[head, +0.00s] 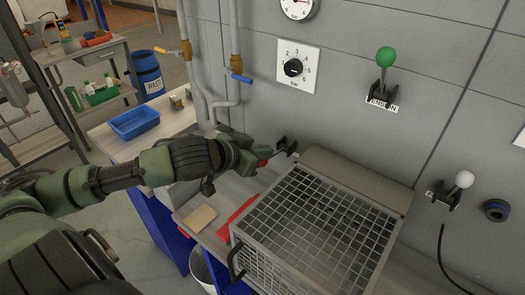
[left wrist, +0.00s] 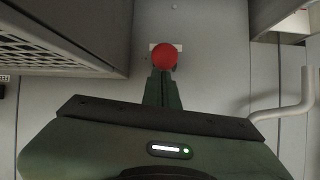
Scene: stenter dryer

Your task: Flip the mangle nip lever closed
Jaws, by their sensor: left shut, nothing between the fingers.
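A lever with a red ball knob (left wrist: 164,57) shows in the left wrist view, in front of a pale plate on the grey wall. In the head view its dark bracket (head: 287,147) is on the wall left of the mesh guard, with the red knob partly hidden by my gripper. No readable label marks it as the mangle nip lever. My left gripper (left wrist: 162,90) is shut and empty, its fingertips right at the red knob; I cannot tell whether they touch. It also shows in the head view (head: 258,154). My right gripper is not in view.
A wire-mesh guard (head: 303,228) stands right of my left gripper. A green-knob lever (head: 385,57) and a white-knob lever (head: 463,180) are on the wall further right. Pipes (head: 237,60) with valves run down the wall at the left. A blue tray (head: 135,123) sits on the bench.

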